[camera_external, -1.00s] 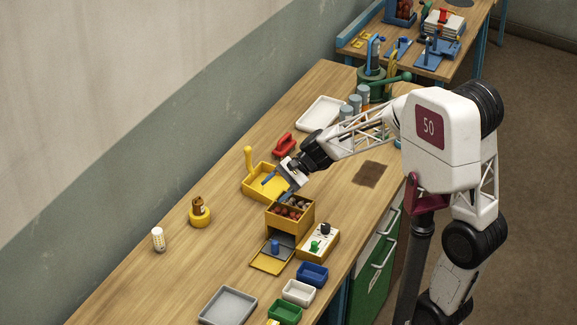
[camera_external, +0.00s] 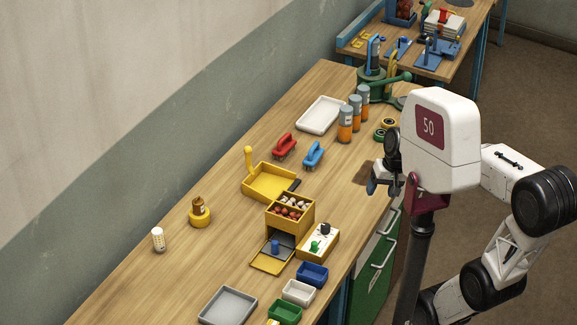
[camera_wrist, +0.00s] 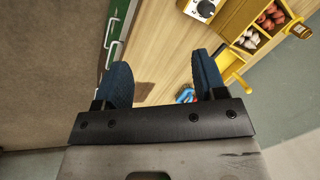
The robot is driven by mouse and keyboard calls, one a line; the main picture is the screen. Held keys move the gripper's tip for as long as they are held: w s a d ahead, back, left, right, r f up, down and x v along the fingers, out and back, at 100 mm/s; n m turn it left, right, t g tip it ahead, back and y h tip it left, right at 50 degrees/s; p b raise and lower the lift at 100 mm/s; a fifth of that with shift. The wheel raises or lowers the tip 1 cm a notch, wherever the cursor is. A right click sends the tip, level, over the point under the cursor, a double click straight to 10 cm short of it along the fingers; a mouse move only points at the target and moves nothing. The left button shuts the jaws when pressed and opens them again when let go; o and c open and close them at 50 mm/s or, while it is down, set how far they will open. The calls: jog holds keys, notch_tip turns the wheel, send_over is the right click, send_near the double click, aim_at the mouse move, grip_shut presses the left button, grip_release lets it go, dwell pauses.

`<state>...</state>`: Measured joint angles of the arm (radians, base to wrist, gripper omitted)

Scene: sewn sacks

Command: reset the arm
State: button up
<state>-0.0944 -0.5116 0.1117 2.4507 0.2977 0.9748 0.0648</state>
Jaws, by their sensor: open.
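My gripper (camera_external: 383,187) is at the right edge of the bench, close to my own body, with its fingers hanging near the dark square patch on the wood. In the wrist view my gripper (camera_wrist: 157,85) shows two dark blue fingers spread wide with nothing between them. Below them lie the wooden bench top (camera_wrist: 165,50) and the green cabinet front (camera_wrist: 120,15). My arm is folded back, and part of the gripper is hidden behind my white housing in the external view.
A yellow box (camera_external: 290,212) with several red and pale items stands mid-bench. The bench's left part is mostly clear.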

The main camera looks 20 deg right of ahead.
jog(key=s+d+n+t+h, duration=0.1)
jog(key=s+d+h, duration=0.2)
jog(key=d, duration=0.5)
jog(key=shift+s+r, duration=0.25)
jog(key=shift+s, duration=0.6)
